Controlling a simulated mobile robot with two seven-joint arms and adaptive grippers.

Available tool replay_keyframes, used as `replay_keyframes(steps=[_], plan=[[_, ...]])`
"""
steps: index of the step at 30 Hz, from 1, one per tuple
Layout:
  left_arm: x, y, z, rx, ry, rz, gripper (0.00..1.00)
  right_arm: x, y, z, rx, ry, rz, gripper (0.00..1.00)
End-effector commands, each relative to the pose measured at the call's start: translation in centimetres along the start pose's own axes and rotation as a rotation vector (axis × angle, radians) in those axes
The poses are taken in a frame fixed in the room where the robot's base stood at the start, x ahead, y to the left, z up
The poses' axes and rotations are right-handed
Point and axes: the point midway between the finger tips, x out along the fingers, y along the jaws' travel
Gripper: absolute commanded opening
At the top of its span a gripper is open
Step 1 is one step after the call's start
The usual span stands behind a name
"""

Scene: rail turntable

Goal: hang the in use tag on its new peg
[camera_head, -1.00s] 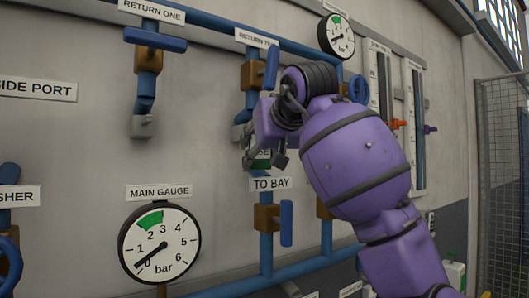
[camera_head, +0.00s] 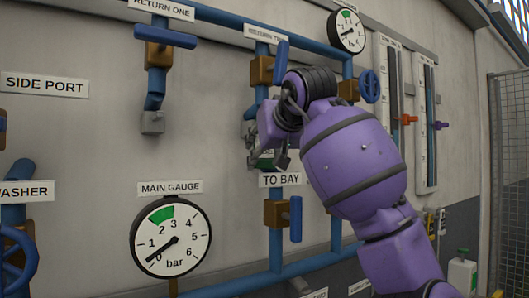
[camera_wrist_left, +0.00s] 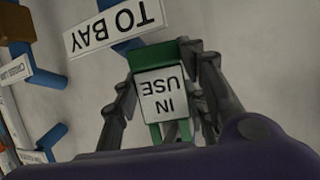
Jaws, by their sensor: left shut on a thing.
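The in use tag (camera_wrist_left: 163,95) is a green tag with a white label, seen upside down in the left wrist view. My left gripper (camera_wrist_left: 162,110) is shut on it, with a finger on each side. In the head view the green tag (camera_head: 265,158) shows only partly behind my left gripper (camera_head: 268,150), just above the TO BAY sign (camera_head: 282,180). That sign also shows near the tag in the left wrist view (camera_wrist_left: 113,25). I cannot make out a peg in either view. My right gripper is not in view.
The wall carries blue pipes and valves. A blue-handled valve (camera_head: 295,219) sits below the TO BAY sign, and another handle (camera_head: 281,62) is above my gripper. The main gauge (camera_head: 171,237) is lower left. A wire fence (camera_head: 508,150) stands at right.

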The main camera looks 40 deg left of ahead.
Motion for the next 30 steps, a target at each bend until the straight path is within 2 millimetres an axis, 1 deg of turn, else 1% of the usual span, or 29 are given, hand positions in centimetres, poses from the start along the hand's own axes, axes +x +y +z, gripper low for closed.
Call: replay_keyframes(steps=[5, 6, 10, 19, 22, 26, 30], plan=[[0.0, 0.0, 0.0, 0.000, 0.000, 0.000, 0.21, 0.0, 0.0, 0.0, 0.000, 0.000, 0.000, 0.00], [0.0, 0.0, 0.0, 0.000, 0.000, 0.000, 0.43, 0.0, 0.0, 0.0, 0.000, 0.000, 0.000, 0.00], [0.0, 0.0, 0.0, 0.000, 0.000, 0.000, 0.60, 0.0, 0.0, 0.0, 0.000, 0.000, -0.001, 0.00], [0.0, 0.0, 0.0, 0.000, 0.000, 0.000, 0.61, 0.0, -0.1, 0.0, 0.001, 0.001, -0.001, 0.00], [-0.5, 0.0, 0.0, 0.000, 0.001, 0.001, 0.61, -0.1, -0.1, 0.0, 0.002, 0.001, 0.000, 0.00], [-2.4, 0.1, 0.0, 0.000, 0.002, 0.002, 0.61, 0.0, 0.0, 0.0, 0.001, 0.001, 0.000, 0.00], [-5.4, 0.1, -0.1, -0.002, 0.003, 0.003, 0.61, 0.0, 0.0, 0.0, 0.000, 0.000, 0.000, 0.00]])
